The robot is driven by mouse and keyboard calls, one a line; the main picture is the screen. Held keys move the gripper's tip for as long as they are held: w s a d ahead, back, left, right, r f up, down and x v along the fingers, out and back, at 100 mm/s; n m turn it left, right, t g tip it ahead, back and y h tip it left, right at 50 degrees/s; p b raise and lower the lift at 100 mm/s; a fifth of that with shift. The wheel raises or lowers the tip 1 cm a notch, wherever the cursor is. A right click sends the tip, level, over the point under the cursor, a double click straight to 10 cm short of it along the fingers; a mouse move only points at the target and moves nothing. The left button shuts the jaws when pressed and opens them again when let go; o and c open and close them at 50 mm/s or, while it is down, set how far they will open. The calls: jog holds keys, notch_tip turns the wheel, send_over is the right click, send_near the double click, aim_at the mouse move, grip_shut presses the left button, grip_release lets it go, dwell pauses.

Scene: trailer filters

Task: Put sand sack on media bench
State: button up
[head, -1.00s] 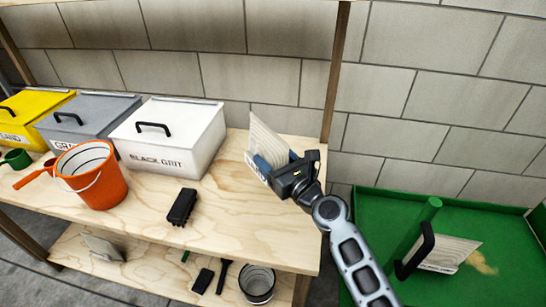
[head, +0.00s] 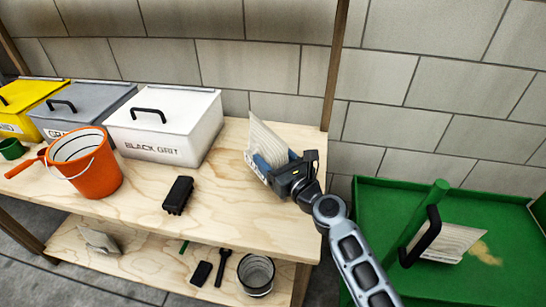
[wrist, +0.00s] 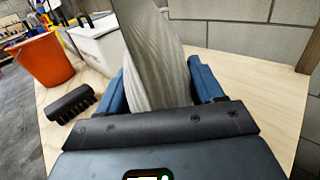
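A pale, ribbed, flat sack (head: 268,140), taken to be the sand sack, is between the blue fingers of my gripper (head: 277,166). It stands roughly upright and tilted over the right part of the wooden bench top (head: 235,215). In the wrist view the sack (wrist: 152,60) rises between the two fingers (wrist: 165,85), which seem to press its sides. Its lower edge is hidden by my gripper, so I cannot tell whether it touches the bench.
A white black-grit bin (head: 165,125), a grey bin (head: 80,108) and an orange bucket (head: 85,162) stand left on the bench. A black brush (head: 178,195) lies near the front. A green tray (head: 370,205) holding a similar pale item (head: 445,243) is at right.

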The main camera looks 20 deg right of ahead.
jog(key=o, duration=0.4)
jog(key=shift+o, duration=0.2)
jog(key=shift+r, duration=0.2)
jog(key=s+d, duration=0.2)
jog(key=s, duration=1)
jog(key=shift+a+f, duration=0.1)
jog(key=shift+f, duration=0.05)
